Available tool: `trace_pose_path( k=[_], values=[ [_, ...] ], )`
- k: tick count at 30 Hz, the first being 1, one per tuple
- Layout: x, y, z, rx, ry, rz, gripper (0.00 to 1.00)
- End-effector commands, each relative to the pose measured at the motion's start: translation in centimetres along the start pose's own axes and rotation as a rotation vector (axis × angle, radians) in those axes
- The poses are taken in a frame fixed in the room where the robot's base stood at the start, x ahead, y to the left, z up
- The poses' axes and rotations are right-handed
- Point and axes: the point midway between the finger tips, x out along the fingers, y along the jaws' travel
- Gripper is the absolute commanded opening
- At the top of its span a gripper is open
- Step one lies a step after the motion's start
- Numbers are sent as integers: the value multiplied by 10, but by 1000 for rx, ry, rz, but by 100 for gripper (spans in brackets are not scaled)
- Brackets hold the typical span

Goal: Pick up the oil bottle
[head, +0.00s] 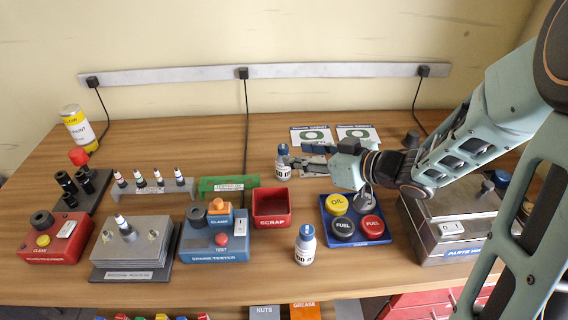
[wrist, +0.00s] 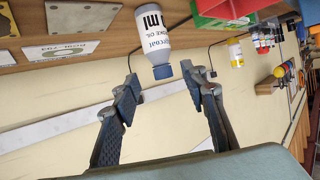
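In the wrist view the open fingers (wrist: 163,84) show with nothing held, and the bottle is just ahead of the tips. Whether a finger touches it I cannot tell. A second white bottle with a blue cap (head: 305,245) stands at the bench front.
A blue tray (head: 329,237) with yellow, black and red caps is below my gripper. Cards with green rings (head: 312,134) lie behind. Open bench lies left of the bottle.

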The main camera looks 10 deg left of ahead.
Motion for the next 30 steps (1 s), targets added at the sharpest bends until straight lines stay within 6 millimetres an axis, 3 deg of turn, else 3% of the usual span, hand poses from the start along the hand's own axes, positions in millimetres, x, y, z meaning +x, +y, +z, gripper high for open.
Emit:
trace_pose_path(
  k=[15, 23, 30],
  values=[
    [59, -4, -5, -1, 0, -1, 40],
    [62, -3, -6, 0, 0, 2, 40],
    [62, -3, -6, 0, 0, 2, 17]
  ],
)
